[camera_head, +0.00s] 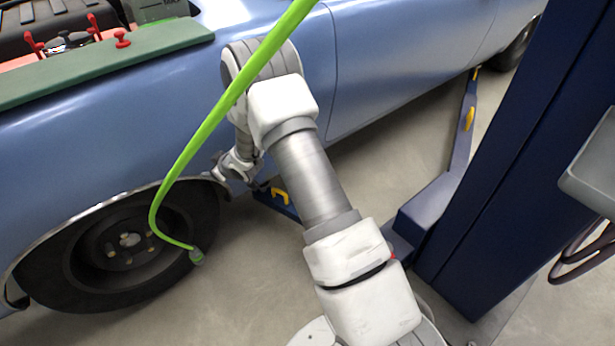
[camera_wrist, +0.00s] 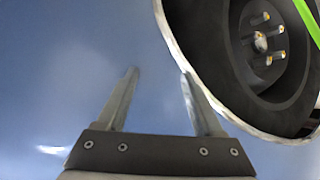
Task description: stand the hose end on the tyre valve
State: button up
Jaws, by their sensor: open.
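A bright green hose (camera_head: 188,152) hangs from the top of the head view and curls in front of the tyre (camera_head: 40,268). The hose end (camera_head: 196,257), a grey-green fitting, hangs free at the tyre's lower right side, tilted downward. The tyre valve cannot be made out. My gripper (camera_head: 220,168) is beside the car's fender, above and right of the wheel, away from the hose end. In the wrist view my gripper (camera_wrist: 160,76) is open with nothing between its fingers. That view shows the wheel (camera_wrist: 262,42) and a bit of the hose (camera_wrist: 308,20) at upper right.
The blue car (camera_head: 370,60) fills the back, with a green cover (camera_head: 110,62) on its fender edge. A dark blue lift post (camera_head: 520,150) stands at right, with lift arms (camera_head: 440,195) low beside the car. Bare floor (camera_head: 240,290) lies right of the wheel.

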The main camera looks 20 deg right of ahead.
jog(key=s+d+r+m+h, duration=0.1)
jog(key=s+d+r, duration=0.25)
jog(key=r, duration=0.45)
jog(key=s+d+r+m+g+h, duration=0.1)
jog(key=s+d+r+m+h, duration=0.15)
jog(key=s+r, duration=0.45)
jog(key=s+d+r+m+h, duration=0.15)
jog(key=d+r, duration=0.25)
jog(key=r, duration=0.6)
jog(key=s+r+m+g, duration=0.1)
jog(key=s+r, duration=0.2)
jog(key=s, duration=1.2)
jog(key=s+d+r+m+g, duration=0.1)
jog(key=s+r+g, duration=0.1)
jog(key=s, duration=1.3)
jog(key=shift+d+r+y, duration=0.3)
jog(key=shift+r, duration=0.3)
notch_tip(320, 180, up, 29)
jog(key=p, duration=2.8)
jog(key=shift+f+p, duration=0.15)
jog(key=shift+p, duration=0.15)
